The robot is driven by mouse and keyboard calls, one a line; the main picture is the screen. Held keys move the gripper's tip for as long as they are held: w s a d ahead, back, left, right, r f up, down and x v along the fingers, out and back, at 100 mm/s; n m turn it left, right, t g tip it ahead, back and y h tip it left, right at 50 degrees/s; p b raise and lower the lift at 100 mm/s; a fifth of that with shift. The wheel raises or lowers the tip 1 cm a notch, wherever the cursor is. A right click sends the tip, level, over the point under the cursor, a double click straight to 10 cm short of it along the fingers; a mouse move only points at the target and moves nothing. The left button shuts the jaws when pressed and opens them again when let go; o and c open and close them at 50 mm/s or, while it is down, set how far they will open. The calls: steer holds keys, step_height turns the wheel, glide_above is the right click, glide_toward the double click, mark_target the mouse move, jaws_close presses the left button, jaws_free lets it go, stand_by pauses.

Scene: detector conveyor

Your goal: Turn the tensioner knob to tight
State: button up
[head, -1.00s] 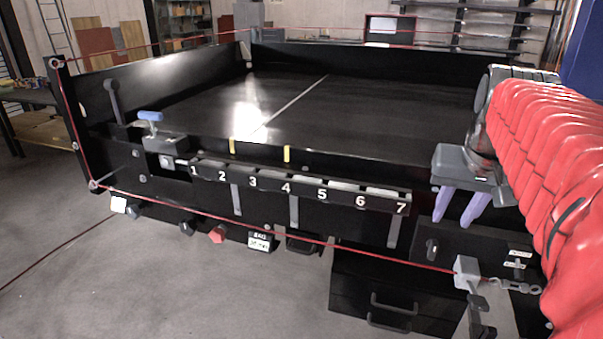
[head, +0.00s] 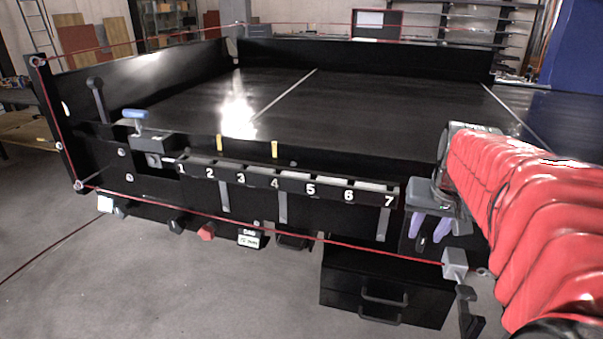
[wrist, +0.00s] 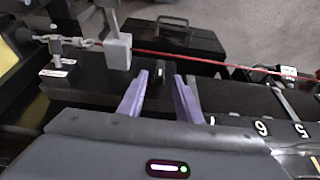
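A small dark upright knob (wrist: 160,73) with a pale mark shows on a black panel (wrist: 100,87) in the wrist view. It appears to be the tensioner knob, though no name on it is readable. My gripper (wrist: 161,80) has two purple fingers, spread apart and empty. In the wrist view the knob lies in the gap between the fingertips; I cannot tell whether they touch it. In the head view my gripper (head: 428,236) hangs in front of the panel at the conveyor's right end, and the knob (head: 421,241) shows dark between the fingers.
A red cable (head: 330,240) runs along the conveyor front to a grey block (head: 455,258), close to my gripper; the block (wrist: 118,50) is left of the fingers in the wrist view. The numbered strip (head: 330,188) ends left of my gripper. A black drawer box (head: 340,280) stands below.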

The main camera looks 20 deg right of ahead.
mark_target(423, 237)
steer(key=shift+x, duration=1.75)
steer(key=shift+c, duration=0.4)
jaws_close()
